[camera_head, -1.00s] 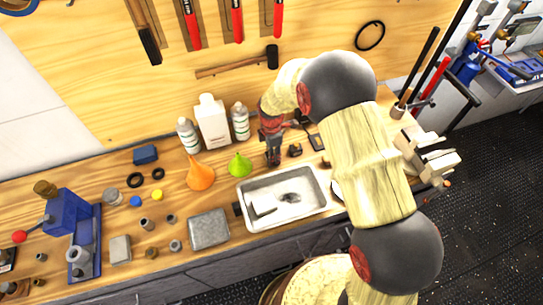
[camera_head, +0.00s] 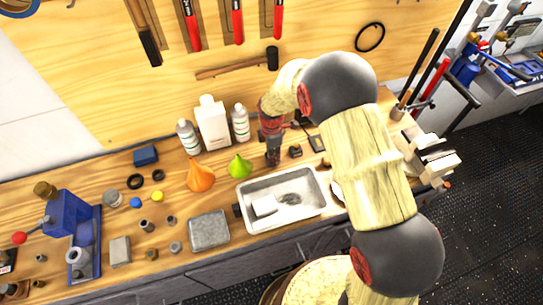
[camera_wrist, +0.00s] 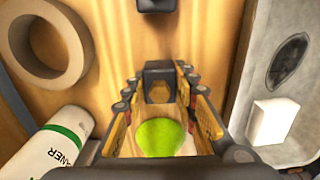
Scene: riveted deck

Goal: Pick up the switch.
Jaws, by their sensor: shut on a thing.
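My gripper (camera_head: 273,158) is at the back of the bench, to the right of the green funnel and behind the metal tray. In the wrist view my gripper (camera_wrist: 160,90) has its fingers closed around a small dark block with a round brown face, which I take to be the switch (camera_wrist: 158,72). The switch sits between the fingertips. In the head view the switch is too small and too covered by my gripper to make out. I cannot tell whether it is clear of the bench top.
The green funnel (camera_head: 239,167) stands close on the left, with an orange funnel (camera_head: 200,177) beyond it. The tray (camera_head: 246,190) is in front. White bottles (camera_head: 212,125) stand behind. A small black object (camera_head: 295,151) lies just to the right.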

